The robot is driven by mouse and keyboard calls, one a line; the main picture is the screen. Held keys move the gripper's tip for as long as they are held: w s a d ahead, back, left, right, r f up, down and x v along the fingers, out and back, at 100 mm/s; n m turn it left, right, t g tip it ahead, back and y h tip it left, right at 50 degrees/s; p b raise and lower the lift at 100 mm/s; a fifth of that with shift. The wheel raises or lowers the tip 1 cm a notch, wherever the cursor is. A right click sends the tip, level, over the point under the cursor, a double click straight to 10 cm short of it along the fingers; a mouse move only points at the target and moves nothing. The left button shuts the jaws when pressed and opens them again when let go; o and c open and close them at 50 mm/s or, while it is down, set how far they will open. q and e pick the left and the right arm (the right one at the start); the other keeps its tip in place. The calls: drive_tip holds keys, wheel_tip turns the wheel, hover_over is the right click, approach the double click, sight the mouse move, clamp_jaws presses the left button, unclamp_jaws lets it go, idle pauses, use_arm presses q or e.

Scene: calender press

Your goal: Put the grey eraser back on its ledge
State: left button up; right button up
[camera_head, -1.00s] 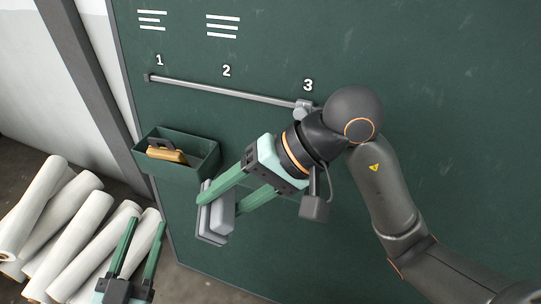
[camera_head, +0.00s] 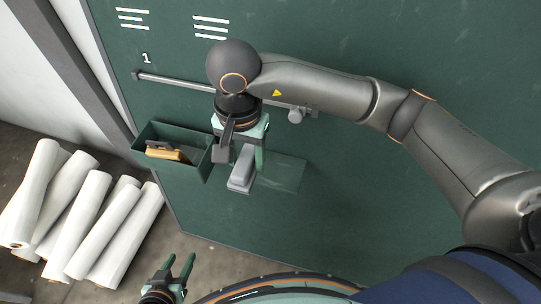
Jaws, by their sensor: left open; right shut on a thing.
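The grey eraser (camera_head: 241,180) is a light grey block in front of the green board in the head view. My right gripper (camera_head: 246,167) is shut on it from above, one green finger showing at its right side. A faint green box-like outline (camera_head: 286,174), perhaps the ledge, is on the board just right of the eraser; whether they touch I cannot tell. My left gripper (camera_head: 181,265) is open and empty at the bottom, its fingers pointing up, well below the eraser.
A green open bin (camera_head: 196,168) with a yellow-brown block (camera_head: 166,154) is left of the eraser. A grey rail (camera_head: 170,82) crosses the board above, partly behind my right arm. Several white rolls (camera_head: 85,225) lie on the floor at left. The lower board is clear.

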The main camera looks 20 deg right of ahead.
hover_over(271, 169)
drive_tip(key=f, duration=0.6)
drive_tip(key=shift+s+a+f, duration=0.2)
drive_tip(key=shift+a, duration=0.1)
drive_tip(key=f, duration=0.3)
drive_tip(key=shift+w+d+f, duration=0.2)
drive_tip(key=shift+d+f, duration=0.1)
drive_tip(key=shift+f, duration=0.1)
drive_tip(key=shift+f, duration=0.2)
drive_tip(key=o, duration=1.2)
drive_tip(key=shift+r, duration=0.1)
wheel_tip(271, 169, up, 12)
drive_tip(key=shift+r, duration=0.1)
